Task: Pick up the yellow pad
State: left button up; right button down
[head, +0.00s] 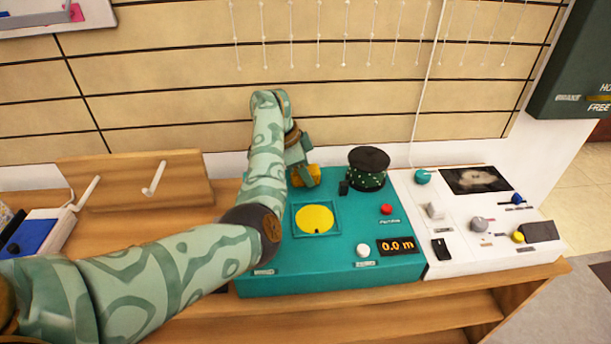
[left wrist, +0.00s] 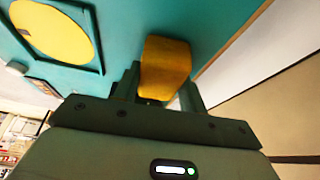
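The yellow pad (head: 311,174) is a small orange-yellow block at the back of the teal panel, left of the black drum. My left gripper (head: 299,160) reaches down to it from above, and its fingers partly hide the pad. In the left wrist view the pad (left wrist: 165,66) sits between the two fingers of my left gripper (left wrist: 162,92), which lie against its sides with no clear gap. Whether the pad touches the panel is hard to tell. My right gripper is not in view.
The teal panel (head: 340,276) has a flat yellow disc (head: 314,219) in a square frame, a black drum (head: 368,168), a red button (head: 386,209), a white knob (head: 362,250) and a display reading 0.0 m. A white panel (head: 459,261) with several knobs adjoins it. A tiled wall stands close behind.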

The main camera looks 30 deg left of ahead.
aim_at(312, 169)
pick_arm(q)
jog(key=shift+c, duration=0.9)
